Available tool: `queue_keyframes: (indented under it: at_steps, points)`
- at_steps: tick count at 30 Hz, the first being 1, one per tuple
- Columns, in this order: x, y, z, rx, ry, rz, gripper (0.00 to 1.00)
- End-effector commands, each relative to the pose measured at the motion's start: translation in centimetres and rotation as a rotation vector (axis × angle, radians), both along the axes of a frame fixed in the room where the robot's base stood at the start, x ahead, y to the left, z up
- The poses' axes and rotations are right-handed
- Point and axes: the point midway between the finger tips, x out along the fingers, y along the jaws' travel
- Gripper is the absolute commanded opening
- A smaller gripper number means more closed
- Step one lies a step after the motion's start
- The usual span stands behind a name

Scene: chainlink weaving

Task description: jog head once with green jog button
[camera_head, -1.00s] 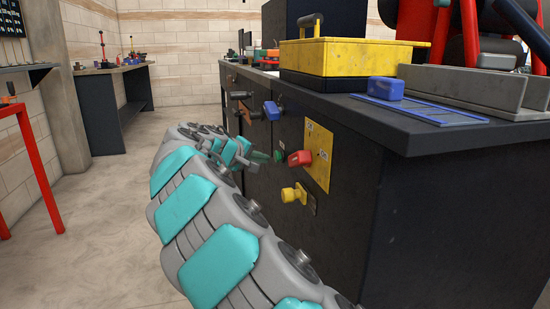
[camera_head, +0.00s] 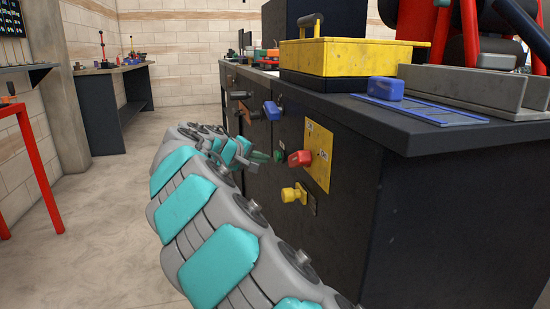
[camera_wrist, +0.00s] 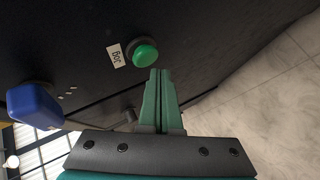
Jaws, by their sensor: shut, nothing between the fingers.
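The green jog button (camera_wrist: 145,54) is a round green knob on the dark cabinet face, beside a white label reading "Jog" in the wrist view. It also shows small in the head view (camera_head: 278,155), left of the red knob. My gripper (camera_wrist: 160,72) has its green fingers shut together and empty. In the wrist view its fingertips lie just below the button, with a small gap in the picture; I cannot tell the depth between them. In the head view my gripper (camera_head: 266,157) is close to the button on its left.
A red knob (camera_head: 300,158) and a yellow knob (camera_head: 294,194) stick out near the green button. A blue knob (camera_head: 272,110) sits above it and shows large in the wrist view (camera_wrist: 36,106). A yellow toolbox (camera_head: 350,56) stands on the cabinet top.

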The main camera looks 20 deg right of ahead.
Motion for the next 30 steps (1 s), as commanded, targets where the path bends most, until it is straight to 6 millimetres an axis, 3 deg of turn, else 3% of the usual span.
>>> queue_keyframes:
  at_steps: [30]
  points:
    - [-0.04, -0.90, -0.01, 0.000, 0.001, -0.002, 0.00]
